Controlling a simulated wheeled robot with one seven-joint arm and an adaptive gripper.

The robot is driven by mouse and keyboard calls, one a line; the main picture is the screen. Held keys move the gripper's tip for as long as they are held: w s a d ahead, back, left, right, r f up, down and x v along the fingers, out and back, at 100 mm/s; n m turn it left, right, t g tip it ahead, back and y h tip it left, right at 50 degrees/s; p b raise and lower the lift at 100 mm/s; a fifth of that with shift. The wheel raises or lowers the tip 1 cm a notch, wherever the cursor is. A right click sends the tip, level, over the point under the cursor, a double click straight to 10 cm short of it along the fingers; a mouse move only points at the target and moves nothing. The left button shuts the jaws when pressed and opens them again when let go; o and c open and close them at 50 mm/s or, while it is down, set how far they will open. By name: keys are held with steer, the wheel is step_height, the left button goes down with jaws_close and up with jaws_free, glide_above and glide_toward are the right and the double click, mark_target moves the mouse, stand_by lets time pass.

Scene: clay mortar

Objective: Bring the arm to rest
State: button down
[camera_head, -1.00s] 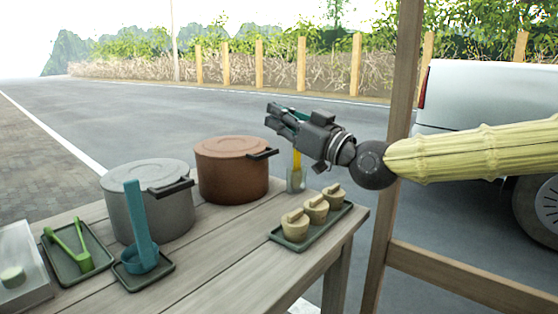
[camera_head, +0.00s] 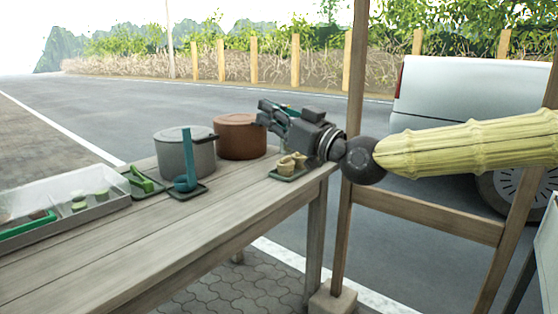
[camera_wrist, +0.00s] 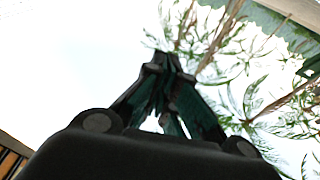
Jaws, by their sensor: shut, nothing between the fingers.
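My gripper (camera_head: 268,112) is raised at the far right end of the table, pointing left. From the head camera it overlaps the right side of the brown pot and stands above the tray with the small tan-lidded things. Its fingers also show in the wrist view (camera_wrist: 165,75), where their tips come together with nothing between them. My arm reaches in from the right, past a wooden post.
The wooden table (camera_head: 150,250) holds a grey pot (camera_head: 183,158), a brown pot (camera_head: 238,138), a blue ladle (camera_head: 187,165) on a dark tray, green tongs (camera_head: 140,181), a pale bin (camera_head: 100,212) and a small tray (camera_head: 285,176). A wooden post (camera_head: 356,70) stands beside my wrist. The table's front half is clear.

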step_height(320, 180, down, 37)
steer(key=s+a+m+g+h, duration=0.2)
steer(key=s+m+g+h, duration=0.1)
steer(key=m+g+h, duration=0.15)
steer(key=s+d+f+m+g+h, duration=0.1)
steer(key=s+d+f+h, duration=0.15)
steer(key=s+f, duration=0.45)
steer(key=s+d+f+m+g+h, duration=0.1)
steer(key=s+d+f, duration=0.2)
steer(key=f, duration=0.8)
steer(key=s+d+f+m+g+h, duration=0.2)
steer(key=s+f, duration=0.3)
steer(key=f, duration=0.4)
steer(key=s+d+f+m+g+h, duration=0.1)
steer(key=s+d+f+g+h, duration=0.1)
steer(key=s+d+f, duration=0.45)
steer(key=s+d+f+g+h, duration=0.1)
steer(key=s+d+f+h, duration=0.15)
steer(key=s+d, duration=0.6)
steer(key=s+d+f+m+g+h, duration=0.1)
steer(key=s+d+f+g+h, duration=0.1)
steer(key=s+d+f, duration=0.55)
steer(key=s+a+r+p, duration=0.1)
steer(key=a+r+p, duration=0.2)
steer(key=r+p, duration=2.8)
step_height(320, 180, up, 3)
steer(key=shift+a+f+p, duration=0.2)
steer(key=shift+p, duration=0.15)
steer(key=shift+t, duration=0.25)
